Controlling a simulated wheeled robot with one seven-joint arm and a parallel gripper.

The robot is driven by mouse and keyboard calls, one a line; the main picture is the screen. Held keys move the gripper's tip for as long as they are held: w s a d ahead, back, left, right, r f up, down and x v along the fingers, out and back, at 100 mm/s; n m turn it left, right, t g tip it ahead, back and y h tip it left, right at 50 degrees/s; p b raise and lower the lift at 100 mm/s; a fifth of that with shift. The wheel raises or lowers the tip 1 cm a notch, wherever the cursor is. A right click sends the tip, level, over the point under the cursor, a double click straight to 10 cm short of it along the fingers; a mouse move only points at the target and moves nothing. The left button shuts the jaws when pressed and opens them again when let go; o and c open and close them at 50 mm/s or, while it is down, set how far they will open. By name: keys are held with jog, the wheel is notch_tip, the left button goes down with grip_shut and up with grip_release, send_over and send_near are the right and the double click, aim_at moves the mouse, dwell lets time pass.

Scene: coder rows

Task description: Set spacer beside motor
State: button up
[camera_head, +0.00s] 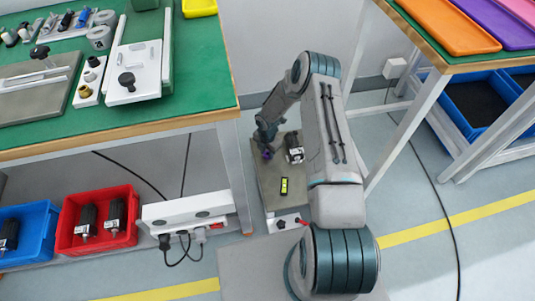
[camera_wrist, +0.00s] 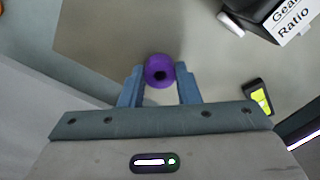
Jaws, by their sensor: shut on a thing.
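My gripper (camera_wrist: 160,88) is shut on a purple spacer (camera_wrist: 158,64), a short ring with a dark hole, held between the two blue fingertips in the wrist view. The spacer also shows small in the head view (camera_head: 267,154), below my gripper. A black and silver motor with a white label (camera_wrist: 285,18) lies at the upper right of the wrist view, apart from the spacer. In the head view the motor (camera_head: 294,148) lies on a grey-beige platform (camera_head: 268,185), right of my gripper. I cannot tell whether the spacer touches the platform.
A black and yellow-green item (camera_head: 284,186) lies on the platform, nearer the camera; it also shows in the wrist view (camera_wrist: 258,96). A green-topped bench (camera_head: 200,85) stands left, a table with coloured trays (camera_head: 450,24) right. Red (camera_head: 97,217) and blue bins sit below the bench.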

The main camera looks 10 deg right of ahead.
jog(key=shift+f, duration=0.15)
jog(key=o, duration=1)
jog(key=shift+f, duration=0.1)
jog(key=shift+c, duration=0.2)
